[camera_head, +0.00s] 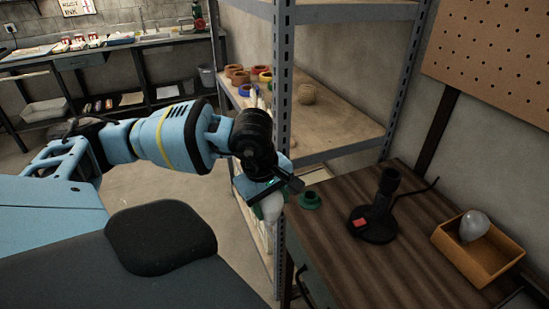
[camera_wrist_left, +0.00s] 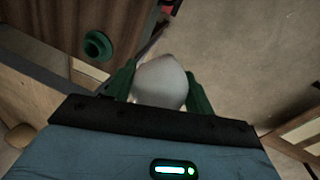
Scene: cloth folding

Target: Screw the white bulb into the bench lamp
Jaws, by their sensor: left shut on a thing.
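My left gripper (camera_head: 268,200) is shut on the white bulb (camera_head: 271,208), beside the shelf post and left of the bench. In the left wrist view the bulb (camera_wrist_left: 160,82) sits between the green fingers of the gripper (camera_wrist_left: 160,88). The bench lamp (camera_head: 378,215) stands on the bench to the right, apart from the bulb. It has a round black base with a red switch and an upright black neck; the inside of its socket cannot be made out. My right gripper is not in view.
A green ring-shaped piece (camera_head: 310,200) lies near the left edge of the wooden bench (camera_head: 425,190); it also shows in the left wrist view (camera_wrist_left: 97,45). An orange-brown tray (camera_head: 452,243) holds a greyish bulb (camera_head: 473,226). A metal shelf post (camera_head: 281,120) stands close to my left gripper.

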